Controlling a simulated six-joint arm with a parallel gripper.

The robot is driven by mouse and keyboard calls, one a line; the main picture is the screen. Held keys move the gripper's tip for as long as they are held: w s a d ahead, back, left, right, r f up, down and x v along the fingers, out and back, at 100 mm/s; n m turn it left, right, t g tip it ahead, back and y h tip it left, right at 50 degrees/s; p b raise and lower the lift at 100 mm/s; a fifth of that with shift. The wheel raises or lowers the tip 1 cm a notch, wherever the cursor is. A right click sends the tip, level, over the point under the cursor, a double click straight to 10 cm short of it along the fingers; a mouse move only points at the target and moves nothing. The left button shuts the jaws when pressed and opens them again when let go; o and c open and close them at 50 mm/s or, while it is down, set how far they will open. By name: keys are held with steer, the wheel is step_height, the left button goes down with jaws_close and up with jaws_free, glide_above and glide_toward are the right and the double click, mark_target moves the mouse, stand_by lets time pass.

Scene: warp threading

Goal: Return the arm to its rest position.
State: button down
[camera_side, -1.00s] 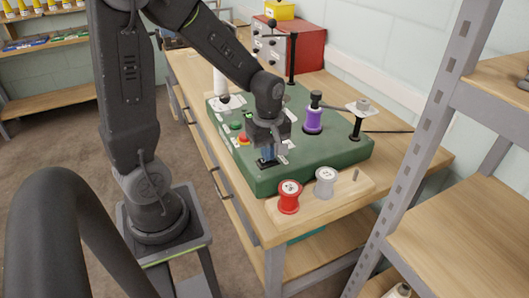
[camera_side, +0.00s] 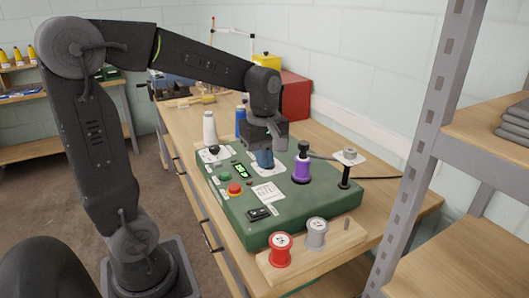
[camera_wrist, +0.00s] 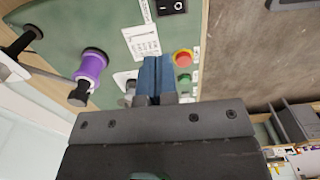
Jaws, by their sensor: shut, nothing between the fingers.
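My gripper (camera_side: 264,160) has its blue fingers shut with nothing between them. It points down above the back part of the green machine box (camera_side: 230,212). In the wrist view the closed blue fingers (camera_wrist: 155,72) lie over the box's top, beside the red button (camera_wrist: 183,58). A purple thread spool (camera_side: 301,171) stands on the box just right of my gripper; it also shows at left in the wrist view (camera_wrist: 92,66). A black rocker switch (camera_side: 259,213) is at the box's front, clear of my gripper.
A red spool (camera_side: 280,250) and a grey spool (camera_side: 316,233) stand on a wooden holder at the front. A black post with a guide plate (camera_side: 345,172) stands at right. A metal shelf upright (camera_side: 436,120) is farther right. White and blue cones stand behind.

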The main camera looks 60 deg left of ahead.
steer(key=shift+w+r, duration=0.1)
steer(key=shift+r, duration=0.65)
steer(key=s+d+r+m+t, duration=0.1)
steer(key=s+d+m+t, duration=0.4)
steer(key=m, duration=1.3)
steer(key=s+d, duration=0.4)
steer(key=s, duration=0.1)
steer(key=shift+s+d+t, duration=0.15)
steer(key=shift+t, duration=0.15)
